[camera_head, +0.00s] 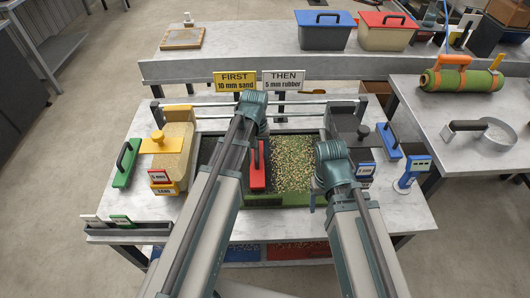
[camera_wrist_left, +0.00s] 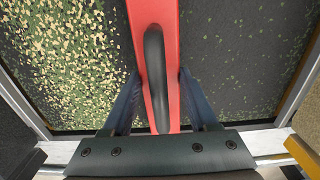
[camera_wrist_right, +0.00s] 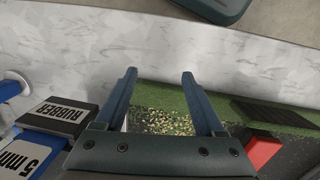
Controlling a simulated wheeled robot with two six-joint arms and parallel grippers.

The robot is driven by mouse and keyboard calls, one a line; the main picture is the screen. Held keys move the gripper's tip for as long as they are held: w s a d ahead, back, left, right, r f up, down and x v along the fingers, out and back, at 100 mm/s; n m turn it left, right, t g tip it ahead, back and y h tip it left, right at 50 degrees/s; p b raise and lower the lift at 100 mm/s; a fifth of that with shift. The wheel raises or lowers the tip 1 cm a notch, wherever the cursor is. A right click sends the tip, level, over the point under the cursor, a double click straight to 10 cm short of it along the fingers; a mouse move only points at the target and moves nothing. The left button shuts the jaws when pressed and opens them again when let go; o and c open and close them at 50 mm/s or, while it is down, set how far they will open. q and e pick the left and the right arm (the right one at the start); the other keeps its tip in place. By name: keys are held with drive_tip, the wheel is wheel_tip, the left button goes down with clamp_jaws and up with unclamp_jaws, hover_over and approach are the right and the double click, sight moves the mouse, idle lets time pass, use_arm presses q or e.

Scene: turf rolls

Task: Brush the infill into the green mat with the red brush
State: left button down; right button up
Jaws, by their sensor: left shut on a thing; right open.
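The red brush (camera_head: 257,178) lies over the mat, its black handle also showing in the left wrist view (camera_wrist_left: 156,75). My left gripper (camera_wrist_left: 158,100) is shut on that handle; its fingers are mostly hidden by my arm in the head view. The green mat (camera_head: 291,199) lies in the middle of the table. Tan infill (camera_head: 293,160) covers its right part densely. In the left wrist view, the mat is dense with grains on the left of the brush and dark with sparse grains on the right. My right gripper (camera_wrist_right: 160,85) is open and empty near the mat's front right edge.
A sand bin (camera_head: 174,150) with a yellow-handled tool stands left of the mat, and a dark rubber bin (camera_head: 349,128) right of it. Order signs (camera_head: 234,79) stand behind. A blue stand (camera_head: 411,173) is at the right. The table's front right corner (camera_head: 405,215) is clear.

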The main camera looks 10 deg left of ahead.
use_arm(q)
drive_tip(key=shift+s+a, duration=0.65)
drive_tip(key=shift+a, duration=1.65)
drive_tip(key=shift+s+a, duration=0.7)
drive_tip(key=shift+a, duration=1.65)
drive_tip(key=shift+s+a, duration=0.65)
drive_tip(key=shift+a, duration=1.65)
drive_tip(key=shift+w+d, duration=0.3)
drive_tip(key=shift+d, duration=0.75)
drive_tip(key=shift+w+d, duration=0.3)
drive_tip(key=shift+d, duration=0.75)
drive_tip(key=shift+w+d, duration=0.3)
drive_tip(key=shift+d, duration=0.75)
drive_tip(key=shift+s+a, duration=0.3)
drive_tip(key=shift+a, duration=0.75)
drive_tip(key=shift+s+a, duration=0.3)
drive_tip(key=shift+a, duration=0.7)
drive_tip(key=shift+s+a, duration=0.3)
drive_tip(key=shift+a, duration=0.75)
drive_tip(key=shift+w+d, duration=1.45)
drive_tip(key=shift+d, duration=3.65)
drive_tip(key=shift+w+d, duration=1.5)
drive_tip(key=shift+d, duration=3.6)
drive_tip(key=shift+w+d, duration=1.45)
drive_tip(key=shift+d, duration=3.65)
